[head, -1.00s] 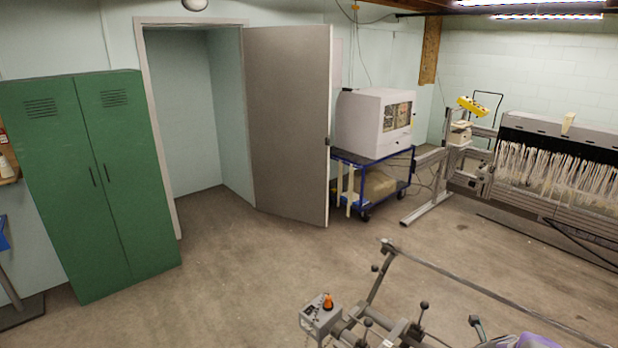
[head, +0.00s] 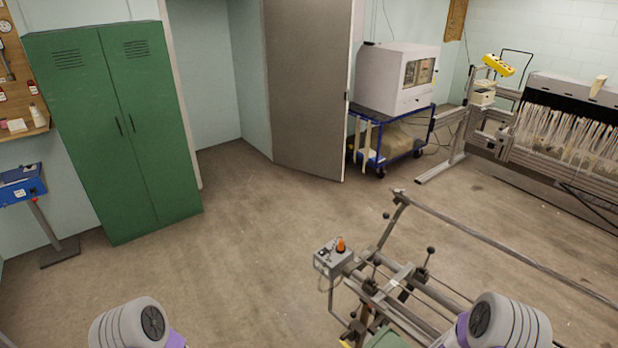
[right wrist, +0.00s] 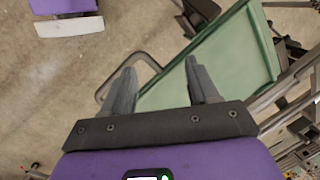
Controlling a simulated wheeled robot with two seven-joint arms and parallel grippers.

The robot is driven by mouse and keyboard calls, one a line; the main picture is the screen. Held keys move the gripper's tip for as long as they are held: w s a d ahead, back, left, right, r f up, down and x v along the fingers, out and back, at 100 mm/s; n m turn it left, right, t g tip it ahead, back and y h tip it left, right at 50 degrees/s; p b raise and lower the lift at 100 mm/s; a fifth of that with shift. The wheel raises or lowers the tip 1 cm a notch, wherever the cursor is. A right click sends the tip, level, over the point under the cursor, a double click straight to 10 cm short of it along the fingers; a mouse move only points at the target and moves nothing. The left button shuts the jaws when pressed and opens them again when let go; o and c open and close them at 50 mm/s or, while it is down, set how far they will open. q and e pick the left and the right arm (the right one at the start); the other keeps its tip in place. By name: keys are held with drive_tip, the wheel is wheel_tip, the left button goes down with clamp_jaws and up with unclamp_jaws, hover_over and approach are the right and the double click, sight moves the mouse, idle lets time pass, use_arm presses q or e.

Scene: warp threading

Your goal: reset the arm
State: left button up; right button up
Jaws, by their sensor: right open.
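My right gripper (right wrist: 157,88) shows in the right wrist view with its two dark fingers apart and nothing between them. A green tray-like surface (right wrist: 225,62) lies beyond the fingers, and I cannot tell how far below. In the head view, parts of both my arms show at the bottom edge, one at left and one at right. Neither gripper shows there. A purple and white part at the top left of the right wrist view looks like part of my own body.
A metal frame machine (head: 400,290) with a grey control box (head: 332,257) stands close in front at right. A green locker (head: 118,130) is at left, beside a blue device on a stand (head: 22,187). A blue cart (head: 392,140) and a loom (head: 570,135) stand behind. The middle floor is clear.

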drive_tip(key=s+a+f+n+g+y+b, duration=0.1)
drive_tip(key=s+a+f+n+y+b, duration=0.15)
drive_tip(key=s+a+n, duration=1.05)
use_arm(q)
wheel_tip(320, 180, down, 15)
drive_tip(key=b, duration=1.2)
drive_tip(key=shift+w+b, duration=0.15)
drive_tip(key=shift+b, duration=0.15)
use_arm(e)
drive_tip(key=w+d+f+x, duration=0.1)
drive_tip(key=d+x, duration=0.1)
drive_tip(key=x, duration=1.1)
drive_tip(key=shift+d, duration=0.2)
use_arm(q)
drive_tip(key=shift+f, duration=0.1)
use_arm(e)
drive_tip(key=shift+f, duration=0.15)
